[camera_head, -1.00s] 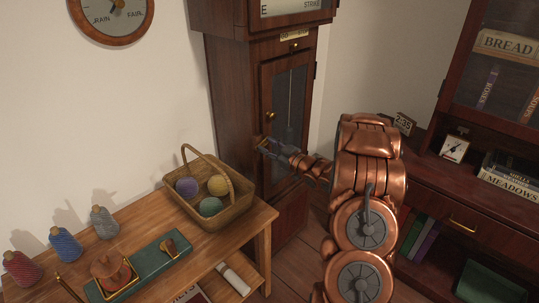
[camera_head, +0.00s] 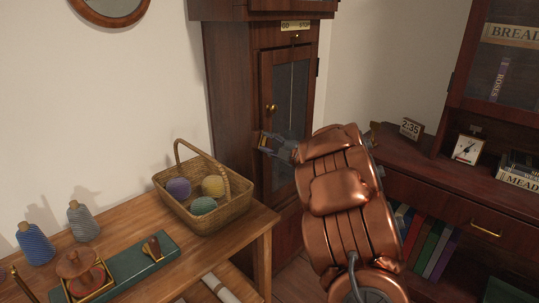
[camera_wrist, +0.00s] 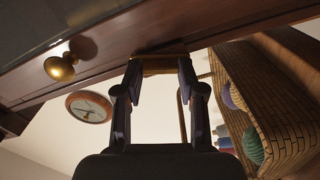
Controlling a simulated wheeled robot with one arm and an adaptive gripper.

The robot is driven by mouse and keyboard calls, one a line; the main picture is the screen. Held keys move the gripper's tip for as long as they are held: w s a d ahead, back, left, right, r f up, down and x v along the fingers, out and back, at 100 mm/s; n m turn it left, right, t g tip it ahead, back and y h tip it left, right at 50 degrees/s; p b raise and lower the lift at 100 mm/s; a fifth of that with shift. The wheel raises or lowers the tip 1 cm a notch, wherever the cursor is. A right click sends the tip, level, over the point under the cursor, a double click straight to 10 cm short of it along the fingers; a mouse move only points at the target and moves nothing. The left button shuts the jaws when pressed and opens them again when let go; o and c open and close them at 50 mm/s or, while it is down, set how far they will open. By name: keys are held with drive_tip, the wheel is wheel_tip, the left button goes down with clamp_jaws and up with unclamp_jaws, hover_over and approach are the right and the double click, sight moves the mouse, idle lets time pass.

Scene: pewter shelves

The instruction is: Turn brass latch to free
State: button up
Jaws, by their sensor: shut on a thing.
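The tall dark wooden clock case (camera_head: 233,100) stands against the wall, with a narrow glazed door (camera_head: 291,100). The brass latch (camera_head: 262,140) is at the door's left edge, below the round brass knob (camera_head: 271,108). My gripper (camera_head: 266,143) is at the latch, with its fingers reaching in from the right. In the wrist view my gripper (camera_wrist: 158,72) has one finger on each side of the latch (camera_wrist: 158,65), which lies across between the fingertips. The knob (camera_wrist: 61,67) shows at the left there. The latch's exact angle is hard to tell.
A wicker basket (camera_head: 222,213) with yarn balls stands on the wooden table (camera_head: 232,245), left of the clock. A green tray (camera_head: 132,265) and yarn cones (camera_head: 83,222) are also there. A dark cabinet with a drawer (camera_head: 470,221) stands right of my arm.

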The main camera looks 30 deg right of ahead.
drive_tip(key=shift+f+n+b, duration=0.15)
drive_tip(key=shift+n+b, duration=1.55)
drive_tip(key=o, duration=1.1)
drive_tip(key=shift+o, duration=0.2)
drive_tip(key=v, duration=1.2)
